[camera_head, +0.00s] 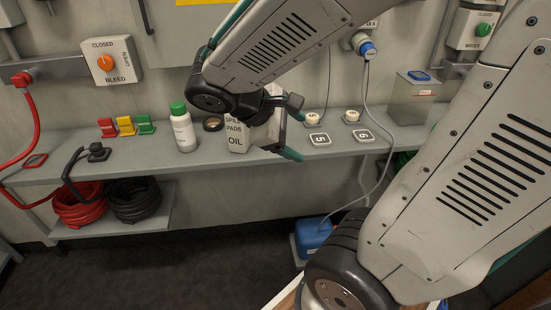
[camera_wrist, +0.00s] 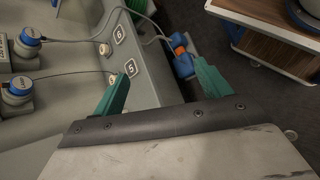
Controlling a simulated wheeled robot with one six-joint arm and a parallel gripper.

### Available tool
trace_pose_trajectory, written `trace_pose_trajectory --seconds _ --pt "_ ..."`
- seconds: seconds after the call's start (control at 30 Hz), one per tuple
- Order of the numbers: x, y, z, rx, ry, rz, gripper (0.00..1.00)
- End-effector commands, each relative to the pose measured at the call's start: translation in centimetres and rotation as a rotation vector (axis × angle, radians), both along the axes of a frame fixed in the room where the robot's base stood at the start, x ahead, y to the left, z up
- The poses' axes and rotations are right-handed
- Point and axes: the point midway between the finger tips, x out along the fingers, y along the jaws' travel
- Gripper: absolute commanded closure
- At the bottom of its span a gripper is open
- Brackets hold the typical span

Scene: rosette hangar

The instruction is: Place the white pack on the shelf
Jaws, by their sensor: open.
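The white pack (camera_head: 237,138), printed "SPILL PADS OIL", stands upright on the grey shelf (camera_head: 200,162) in the head view. My forearm and gripper partly cover its top and right side. My gripper (camera_head: 291,130) is just right of the pack and apart from it as far as I can tell, with its teal fingers spread. In the wrist view my gripper (camera_wrist: 163,72) is open, with nothing between the fingers. The wrist view shows the shelf edge with square labels 5 (camera_wrist: 131,68) and 6 (camera_wrist: 118,34), but not the pack.
Left of the pack are a dark tape roll (camera_head: 213,124), a white bottle with green cap (camera_head: 183,130) and coloured clips (camera_head: 126,125). Right are knobs (camera_head: 351,116) and a grey box (camera_head: 413,98). A cable hangs over the shelf edge to a blue case (camera_head: 313,238) below.

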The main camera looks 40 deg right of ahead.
Motion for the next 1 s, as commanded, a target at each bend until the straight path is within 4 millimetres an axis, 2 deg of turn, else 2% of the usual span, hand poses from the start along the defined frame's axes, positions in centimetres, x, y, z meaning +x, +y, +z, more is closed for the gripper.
trace_pose_trajectory --seconds 0.03,0.1,0.2,0.4,0.57,1.0 --pt "-1.6 1.0 0.4 0.093 -0.082 -0.08 0.24" --pt "-3.3 2.8 0.6 0.228 -0.181 -0.185 0.24" --pt "-4.9 5.6 1.0 0.408 -0.309 -0.312 0.24" --pt "-6.3 9.8 2.4 0.659 -0.471 -0.463 0.24" --pt "-6.6 10.9 2.8 0.726 -0.51 -0.501 0.24" --pt "-6.5 11.0 2.8 0.727 -0.508 -0.501 0.24"
